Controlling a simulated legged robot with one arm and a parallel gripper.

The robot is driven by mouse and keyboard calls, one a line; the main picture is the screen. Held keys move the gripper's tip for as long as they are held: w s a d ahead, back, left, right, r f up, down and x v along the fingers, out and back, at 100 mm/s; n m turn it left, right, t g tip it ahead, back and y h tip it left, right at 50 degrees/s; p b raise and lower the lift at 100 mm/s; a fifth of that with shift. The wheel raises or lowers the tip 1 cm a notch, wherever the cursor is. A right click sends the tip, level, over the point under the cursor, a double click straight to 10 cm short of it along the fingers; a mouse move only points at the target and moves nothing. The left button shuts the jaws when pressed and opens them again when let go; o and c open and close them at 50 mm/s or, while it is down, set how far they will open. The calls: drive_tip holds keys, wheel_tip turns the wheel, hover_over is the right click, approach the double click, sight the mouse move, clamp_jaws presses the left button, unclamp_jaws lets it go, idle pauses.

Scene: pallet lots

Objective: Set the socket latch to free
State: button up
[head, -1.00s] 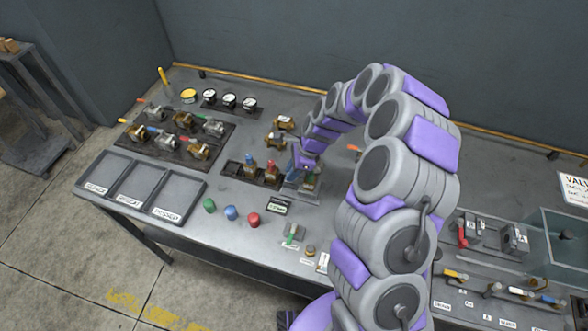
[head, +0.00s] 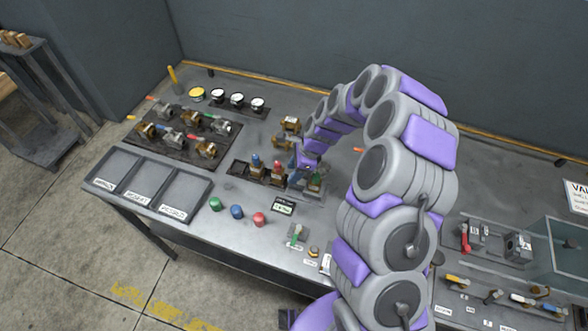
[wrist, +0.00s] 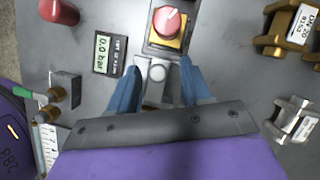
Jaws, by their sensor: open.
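My gripper (wrist: 160,70) is open, with its two blue fingers apart over the bench. Between the fingers is a grey metal fitting with a round pale top (wrist: 157,73); I cannot tell whether the fingers touch it. I cannot tell for sure which part is the socket latch. In the head view my gripper (head: 304,168) is low beside the dark valve rack (head: 237,168), and my arm hides part of that area. A small green-handled lever on a plate (head: 297,232) stands at the bench front; it also shows in the wrist view (wrist: 38,93).
A red-knobbed valve (wrist: 168,22) stands just beyond the fingers. A display reading 0.0 bar (wrist: 110,53) is left of them. Brass (wrist: 290,25) and grey (wrist: 294,120) fittings are to the right. Green, blue and red caps (head: 259,219) and trays (head: 150,187) lie left.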

drive_tip(key=p+v, duration=0.2)
drive_tip(key=v, duration=1.5)
drive_tip(key=s+a+r+n, duration=0.1)
drive_tip(key=s+r+n, duration=0.45)
drive_tip(key=s, duration=0.25)
drive_tip(key=s+d+r+n+g+h, duration=0.1)
drive_tip(key=s+n, duration=0.5)
drive_tip(key=s, duration=0.8)
drive_tip(key=s+d+r+n+h+b, duration=0.1)
drive_tip(key=s+d+n, duration=0.4)
drive_tip(key=s, duration=1)
drive_tip(key=shift+r+n+g+h, duration=0.4)
drive_tip(key=shift+r+n+h, duration=0.4)
drive_tip(key=shift+h, duration=0.4)
